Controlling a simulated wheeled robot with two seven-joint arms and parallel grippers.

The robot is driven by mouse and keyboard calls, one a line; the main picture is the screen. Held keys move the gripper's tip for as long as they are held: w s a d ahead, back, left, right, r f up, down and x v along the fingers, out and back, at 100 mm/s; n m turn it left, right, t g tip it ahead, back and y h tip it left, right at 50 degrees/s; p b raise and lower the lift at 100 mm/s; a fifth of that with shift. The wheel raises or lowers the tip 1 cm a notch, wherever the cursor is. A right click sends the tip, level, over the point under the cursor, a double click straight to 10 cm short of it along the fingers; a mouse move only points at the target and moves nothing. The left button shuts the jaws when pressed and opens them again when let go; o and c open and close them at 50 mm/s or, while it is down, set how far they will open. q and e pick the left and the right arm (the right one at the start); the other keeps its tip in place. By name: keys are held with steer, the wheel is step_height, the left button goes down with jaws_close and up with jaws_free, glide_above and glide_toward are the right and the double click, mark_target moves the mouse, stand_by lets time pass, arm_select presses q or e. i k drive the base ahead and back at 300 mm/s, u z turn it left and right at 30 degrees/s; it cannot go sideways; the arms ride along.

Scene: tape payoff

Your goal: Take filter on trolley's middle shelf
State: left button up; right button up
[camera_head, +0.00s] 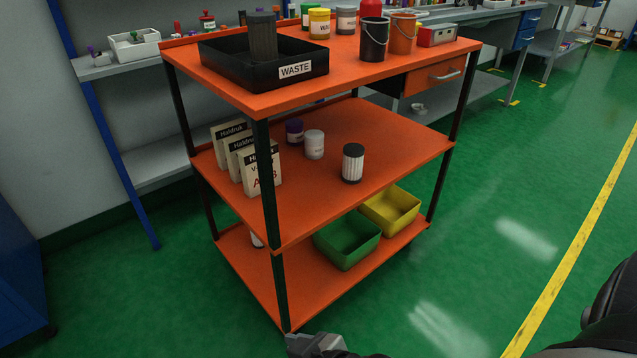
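The filter (353,163) is a white pleated cylinder with dark end caps. It stands upright on the trolley's orange middle shelf (395,155), near the front edge and right of centre. The trolley (300,250) has three orange shelves and dark posts. A gripper, which seems to be my right one (316,344), shows only in part at the bottom edge, below and away from the filter. Its fingers are not clear. My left gripper is not in view.
A white jar (314,144), a purple-lidded jar (294,132) and several boxes (262,170) stand left of the filter. The top shelf carries a black WASTE tray (222,69) and buckets (374,40). Green (347,241) and yellow bins (391,209) sit below. Floor to the right is clear.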

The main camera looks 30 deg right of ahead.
mark_target(353, 153)
steer(key=z, duration=1.25)
